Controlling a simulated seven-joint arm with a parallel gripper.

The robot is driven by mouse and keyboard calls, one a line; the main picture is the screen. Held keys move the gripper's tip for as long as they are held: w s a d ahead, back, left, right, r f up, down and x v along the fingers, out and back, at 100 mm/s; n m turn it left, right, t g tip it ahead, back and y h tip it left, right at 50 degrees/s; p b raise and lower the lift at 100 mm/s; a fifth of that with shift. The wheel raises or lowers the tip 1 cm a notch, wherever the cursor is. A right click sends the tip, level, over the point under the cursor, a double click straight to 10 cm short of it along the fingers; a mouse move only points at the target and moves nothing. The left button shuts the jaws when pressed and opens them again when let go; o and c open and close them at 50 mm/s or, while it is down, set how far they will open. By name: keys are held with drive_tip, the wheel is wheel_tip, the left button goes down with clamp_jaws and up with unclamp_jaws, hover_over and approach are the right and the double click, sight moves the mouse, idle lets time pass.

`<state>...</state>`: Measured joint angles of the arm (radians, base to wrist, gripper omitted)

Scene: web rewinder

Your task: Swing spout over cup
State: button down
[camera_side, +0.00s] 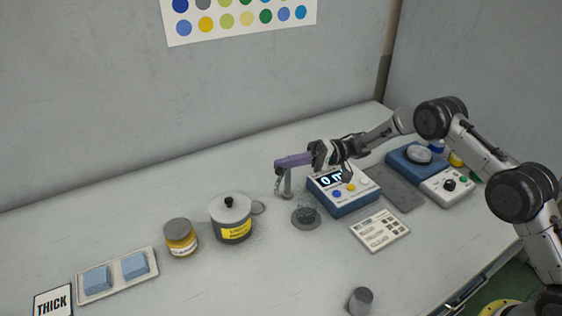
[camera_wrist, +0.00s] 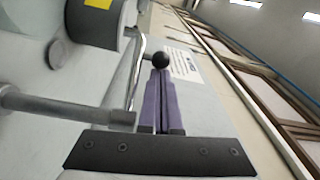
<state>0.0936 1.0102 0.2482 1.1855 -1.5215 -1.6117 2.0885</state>
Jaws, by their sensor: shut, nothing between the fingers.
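The spout (camera_side: 283,187) is a thin grey metal pipe standing on the bench left of the blue-and-white display unit. In the wrist view, a grey metal tube (camera_wrist: 60,108) comes in from the left, with a thin bent rod beside a black ball knob (camera_wrist: 161,60). A clear cup (camera_side: 306,208) appears to stand on a dark round base, in front of the spout; its outline is faint. My gripper (camera_side: 279,163) has purple fingers and is above the spout. In the wrist view my gripper (camera_wrist: 160,78) is shut and empty, its tips close to the knob; contact is unclear.
The display unit (camera_side: 344,197) is right of the cup. A lidded pot (camera_side: 231,222) and an amber jar (camera_side: 180,240) stand to the left. A tray with blue blocks (camera_side: 113,287) is farther left. A grey cylinder (camera_side: 360,300) stands near the front edge.

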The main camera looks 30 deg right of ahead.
drive_tip(key=shift+s+d, duration=0.3)
drive_tip(key=shift+d, duration=0.2)
idle(1.2)
drive_tip(key=w+d, duration=0.3)
drive_tip(key=d, duration=0.6)
drive_tip(key=shift+w, duration=0.15)
